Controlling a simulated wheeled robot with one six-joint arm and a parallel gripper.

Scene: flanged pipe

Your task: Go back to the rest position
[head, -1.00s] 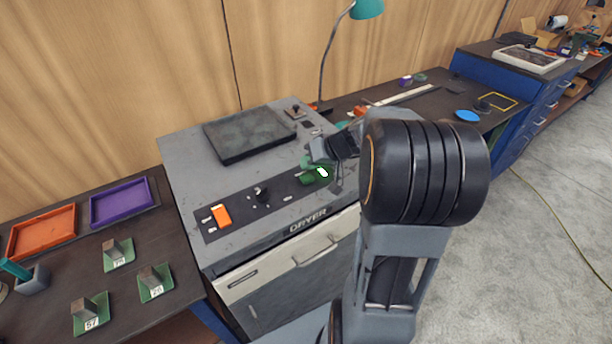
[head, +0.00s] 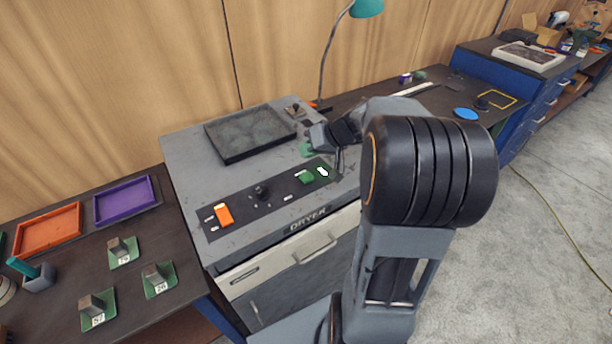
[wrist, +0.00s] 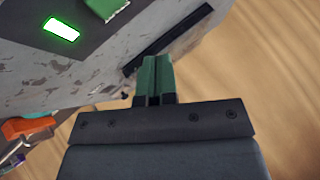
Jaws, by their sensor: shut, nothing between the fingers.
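My gripper (wrist: 153,78) is shut and empty, its green fingers together in the wrist view. In the head view my gripper (head: 308,150) is above the right part of the grey dryer (head: 190,150), behind the control panel. A green button (head: 306,177) and a lit indicator (head: 324,172) lie just in front of it on the panel. The lit indicator also shows in the wrist view (wrist: 61,30), with the green button (wrist: 104,6) at the top edge. The fingers are apart from the button.
An orange switch (head: 224,215) and a black knob (head: 261,191) are on the panel. A dark tray (head: 248,133) lies on the dryer top. A teal lamp (head: 367,8) stands behind. Orange (head: 48,231) and purple (head: 123,200) trays and several numbered blocks are on the left bench.

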